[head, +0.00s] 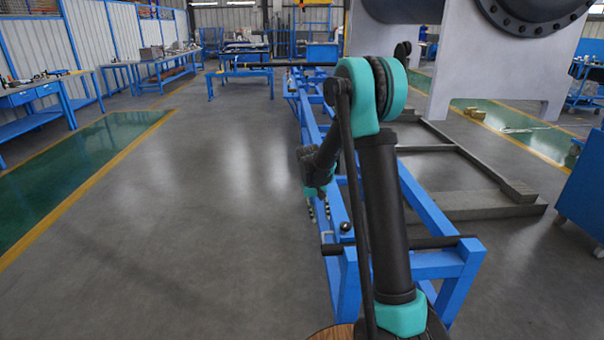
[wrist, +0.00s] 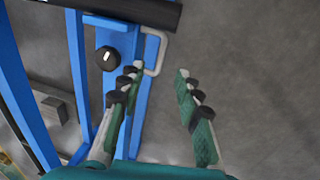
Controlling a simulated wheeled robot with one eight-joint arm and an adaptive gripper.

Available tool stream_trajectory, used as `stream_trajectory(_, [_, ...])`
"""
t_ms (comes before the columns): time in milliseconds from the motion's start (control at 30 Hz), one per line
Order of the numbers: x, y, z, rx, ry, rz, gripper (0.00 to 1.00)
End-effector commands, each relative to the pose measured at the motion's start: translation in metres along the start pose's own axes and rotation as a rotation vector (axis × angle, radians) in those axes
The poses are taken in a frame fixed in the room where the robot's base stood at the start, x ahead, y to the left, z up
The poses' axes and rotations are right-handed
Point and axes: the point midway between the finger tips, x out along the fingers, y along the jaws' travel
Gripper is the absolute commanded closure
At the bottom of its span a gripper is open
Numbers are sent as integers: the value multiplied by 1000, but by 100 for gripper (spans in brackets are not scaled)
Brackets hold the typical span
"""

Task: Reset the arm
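My gripper (wrist: 158,75) is open and empty in the wrist view, with its two green and grey fingers apart and grey floor between them. It points down beside a blue steel frame (wrist: 77,50). A pale bent handle (wrist: 160,54) on the frame shows just past the fingertips, and a black round knob (wrist: 106,59) is left of it. I see no contact with either. In the head view my teal and black arm is raised and folded over the blue frame (head: 432,264), its wrist hanging at the frame's left side. The fingertips are hard to make out there.
Open grey floor (head: 220,210) lies left of the frame. A large grey flanged shell structure (head: 490,60) stands at the back right, with a low metal base frame (head: 480,205) in front. Blue workbenches (head: 155,65) line the left, and a blue cabinet (head: 585,195) stands right.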

Motion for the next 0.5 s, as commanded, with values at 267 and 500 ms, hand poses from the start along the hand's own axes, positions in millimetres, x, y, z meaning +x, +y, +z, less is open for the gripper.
stream_trajectory(267, [-40,34,73,5,79,-58,66])
stream_trajectory(500, [-59,56,146,11,158,-103,66])
